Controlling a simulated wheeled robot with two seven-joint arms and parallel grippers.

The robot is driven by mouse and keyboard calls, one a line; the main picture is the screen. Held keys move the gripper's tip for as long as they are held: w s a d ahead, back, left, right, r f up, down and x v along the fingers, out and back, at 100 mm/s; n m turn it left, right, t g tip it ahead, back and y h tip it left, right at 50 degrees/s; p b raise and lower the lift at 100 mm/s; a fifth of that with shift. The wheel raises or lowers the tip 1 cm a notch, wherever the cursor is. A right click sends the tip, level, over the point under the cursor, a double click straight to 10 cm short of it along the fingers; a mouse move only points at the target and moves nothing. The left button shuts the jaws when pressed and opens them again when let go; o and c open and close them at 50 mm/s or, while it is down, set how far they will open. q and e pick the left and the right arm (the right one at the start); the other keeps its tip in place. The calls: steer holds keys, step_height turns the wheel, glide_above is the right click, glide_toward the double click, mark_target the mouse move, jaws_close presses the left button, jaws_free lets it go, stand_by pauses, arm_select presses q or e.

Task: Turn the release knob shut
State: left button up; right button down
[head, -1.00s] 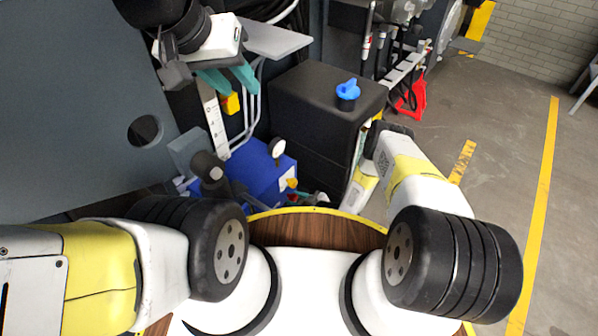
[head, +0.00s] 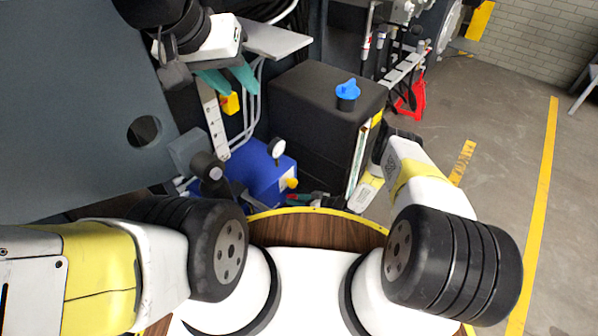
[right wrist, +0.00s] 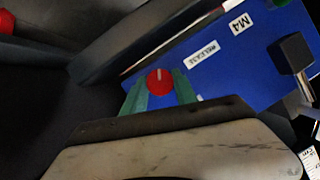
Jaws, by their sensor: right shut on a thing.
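The release knob (right wrist: 160,82) is a round red knob with a pale line across its face. It sits by the blue block (right wrist: 220,62), near a white "RELEASE" label. In the right wrist view, my right gripper's (right wrist: 160,92) teal fingers are shut on the knob, one on each side. In the head view, the right gripper (head: 306,198) is low beside the blue block (head: 250,170), and the knob is mostly hidden there. My left gripper (head: 229,80) is at the upper left, with its teal fingers apart and empty.
A black box (head: 315,90) with a blue cap (head: 347,90) stands behind the right gripper. A grey panel (head: 70,110) fills the left. The floor at right is open.

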steer(key=shift+m, duration=0.4)
steer(key=c, duration=1)
jaws_free()
steer(key=shift+o, duration=0.2)
steer(key=shift+d, duration=0.1)
steer(key=v, duration=0.7)
steer(key=shift+d, duration=0.4)
